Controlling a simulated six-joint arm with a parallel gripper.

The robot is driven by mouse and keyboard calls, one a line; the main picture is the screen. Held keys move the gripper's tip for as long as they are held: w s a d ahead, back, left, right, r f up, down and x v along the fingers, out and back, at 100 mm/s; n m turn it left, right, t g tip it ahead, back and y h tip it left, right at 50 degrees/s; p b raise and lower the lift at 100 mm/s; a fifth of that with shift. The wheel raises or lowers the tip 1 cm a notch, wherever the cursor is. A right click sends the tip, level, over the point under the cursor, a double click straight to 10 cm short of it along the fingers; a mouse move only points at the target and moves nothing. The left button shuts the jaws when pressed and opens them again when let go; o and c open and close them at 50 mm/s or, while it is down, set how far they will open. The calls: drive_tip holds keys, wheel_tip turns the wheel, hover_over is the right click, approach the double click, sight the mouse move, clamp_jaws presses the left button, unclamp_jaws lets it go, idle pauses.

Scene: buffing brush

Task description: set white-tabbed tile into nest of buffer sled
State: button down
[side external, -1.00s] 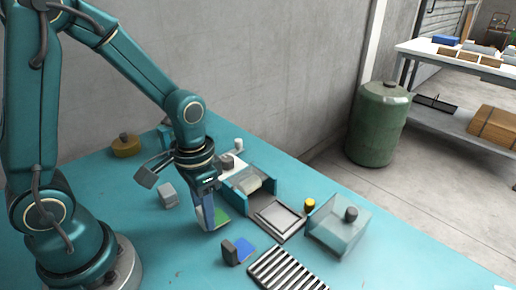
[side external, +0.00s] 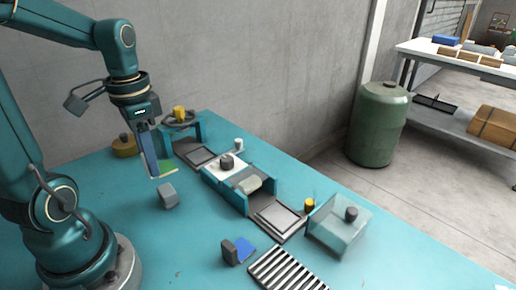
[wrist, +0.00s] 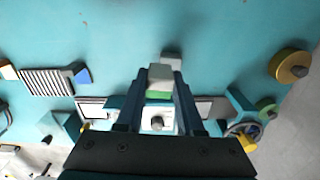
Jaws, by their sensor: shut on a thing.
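My gripper (side external: 156,164) is shut on a green tile (side external: 168,167) and holds it above the table at the back left. In the wrist view the tile's pale tab (wrist: 160,76) sits between the fingertips, with a strip of green beside it. The buffing machine (side external: 236,183) has a white top with a dark knob and a pale roller below it. A grey framed tray (side external: 195,154) lies at its far left end and another (side external: 279,217) at its near right end. I cannot tell which tray is the sled's nest. The held tile is apart from both.
A grey block (side external: 168,196) stands on the table below my gripper. A blue tile with a dark tab (side external: 241,250), a roller rack (side external: 284,270) and a clear box (side external: 338,228) stand nearer the front. A handwheel stand (side external: 181,122) and a mustard round piece (side external: 124,146) are behind.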

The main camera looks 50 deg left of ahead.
drive_tip(key=shift+s+a+r, duration=0.1)
drive_tip(key=shift+a, duration=0.1)
drive_tip(key=shift+a+r+n, duration=0.1)
drive_tip(key=shift+r+n, duration=0.05)
drive_tip(key=shift+n, duration=0.85)
drive_tip(key=n, duration=0.3)
drive_tip(key=shift+w+a+r, duration=0.25)
drive_tip(key=shift+w+r, duration=0.1)
drive_tip(key=shift+r, duration=0.05)
drive_tip(key=w+r+n, duration=0.2)
drive_tip(key=w+n, duration=0.4)
drive_tip(key=n, duration=0.8)
hover_over(285, 221)
wheel_tip(285, 221, down, 8)
drive_tip(key=shift+a+f, duration=0.1)
drive_tip(key=shift+f, duration=2.15)
